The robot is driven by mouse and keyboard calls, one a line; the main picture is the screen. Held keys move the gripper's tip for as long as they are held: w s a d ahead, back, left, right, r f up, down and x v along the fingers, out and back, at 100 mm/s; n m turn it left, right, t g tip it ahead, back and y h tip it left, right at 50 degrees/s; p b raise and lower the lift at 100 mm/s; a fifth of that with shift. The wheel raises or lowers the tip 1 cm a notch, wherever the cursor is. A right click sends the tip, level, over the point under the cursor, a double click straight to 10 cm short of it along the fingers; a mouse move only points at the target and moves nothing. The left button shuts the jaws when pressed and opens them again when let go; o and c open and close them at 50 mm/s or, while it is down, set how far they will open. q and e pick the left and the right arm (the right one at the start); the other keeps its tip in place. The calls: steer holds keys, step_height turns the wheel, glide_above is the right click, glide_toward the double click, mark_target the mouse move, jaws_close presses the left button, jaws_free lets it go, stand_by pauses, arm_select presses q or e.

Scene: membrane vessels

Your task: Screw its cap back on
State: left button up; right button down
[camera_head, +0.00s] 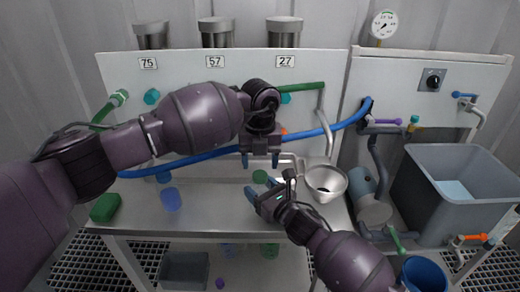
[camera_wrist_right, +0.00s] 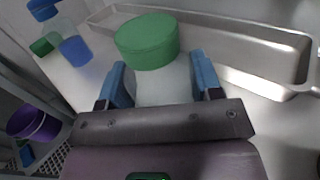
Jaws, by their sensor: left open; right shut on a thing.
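A pale, translucent vessel (camera_wrist_right: 165,85) stands between the blue fingertips of my right gripper (camera_wrist_right: 163,82) in the right wrist view. A green cap (camera_wrist_right: 147,40) sits over its top; whether it is threaded on I cannot tell. In the head view the green cap (camera_head: 260,176) shows just behind my right gripper (camera_head: 263,190), which is shut on the vessel; the vessel itself is mostly hidden there. My left gripper (camera_head: 260,160) is open and empty, pointing down above the cap, apart from it as far as I can see.
A metal funnel-like bowl (camera_head: 325,181) stands right of my right gripper. A blue vessel (camera_head: 171,199) and a green object (camera_head: 105,207) are on the bench's left. A blue hose (camera_head: 205,155) crosses behind. A metal trough (camera_wrist_right: 230,45) lies behind the vessel. A grey bin (camera_head: 420,185) stands right.

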mark_target(260, 175)
arm_select(q)
steer(key=shift+f, duration=2.1)
steer(key=shift+c, duration=0.3)
steer(key=c, duration=0.9)
steer(key=m, duration=0.6)
steer(key=shift+m, duration=0.3)
steer(key=m, duration=0.5)
steer(key=shift+m, duration=0.3)
steer(key=o, duration=1.1)
steer(key=shift+r, duration=0.1)
step_height(260, 175, up, 12)
steer(key=shift+f, duration=0.1)
